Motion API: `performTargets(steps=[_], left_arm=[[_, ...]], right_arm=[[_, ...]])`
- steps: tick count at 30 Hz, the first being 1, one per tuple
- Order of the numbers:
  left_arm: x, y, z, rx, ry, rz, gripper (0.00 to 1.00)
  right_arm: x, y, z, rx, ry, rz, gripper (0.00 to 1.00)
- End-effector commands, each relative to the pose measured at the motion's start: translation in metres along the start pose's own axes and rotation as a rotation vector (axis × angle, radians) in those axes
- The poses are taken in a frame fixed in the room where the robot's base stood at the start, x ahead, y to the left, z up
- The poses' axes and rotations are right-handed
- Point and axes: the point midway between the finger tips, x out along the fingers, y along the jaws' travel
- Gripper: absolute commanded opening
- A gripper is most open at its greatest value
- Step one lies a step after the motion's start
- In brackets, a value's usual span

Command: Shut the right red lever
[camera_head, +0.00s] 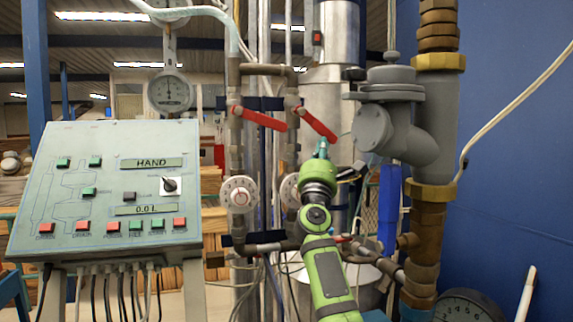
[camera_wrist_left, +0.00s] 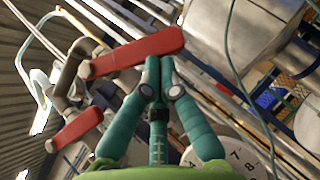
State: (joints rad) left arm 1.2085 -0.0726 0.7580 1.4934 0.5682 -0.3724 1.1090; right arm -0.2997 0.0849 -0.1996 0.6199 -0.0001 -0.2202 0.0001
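Two red levers sit on the vertical pipes in the head view. The left red lever (camera_head: 262,118) and the right red lever (camera_head: 318,124) both slope down to the right. My left gripper (camera_head: 321,148) is just below the right lever's lower end. In the left wrist view, the gripper's teal fingers (camera_wrist_left: 159,66) are together, with their tips at the edge of the larger, nearer red lever (camera_wrist_left: 135,52), apparently the right one. I cannot tell whether they touch it. The other red lever (camera_wrist_left: 75,129) is lower left. My right gripper is in neither view.
A control panel (camera_head: 105,222) stands at the left. A round gauge (camera_head: 171,92) hangs above it. A white dial (camera_head: 238,194) is left of my arm. A grey valve body (camera_head: 390,128) and brass-coloured pipe (camera_head: 425,232) stand close on the right.

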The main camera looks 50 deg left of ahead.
Motion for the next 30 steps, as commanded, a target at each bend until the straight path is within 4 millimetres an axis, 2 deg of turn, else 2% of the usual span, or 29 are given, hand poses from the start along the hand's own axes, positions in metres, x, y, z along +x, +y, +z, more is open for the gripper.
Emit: performTargets(steps=[1, 6, 30], left_arm=[[0.001, -0.003, 0.001, -0.023, -0.002, 0.023, 0.0], [0.008, -0.003, 0.007, -0.084, -0.001, 0.088, 0.0], [0.016, -0.003, 0.015, -0.077, 0.0, 0.084, 0.0]], right_arm=[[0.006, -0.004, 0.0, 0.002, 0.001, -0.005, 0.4], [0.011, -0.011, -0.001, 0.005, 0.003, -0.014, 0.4], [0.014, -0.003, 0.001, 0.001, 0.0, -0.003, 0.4]])
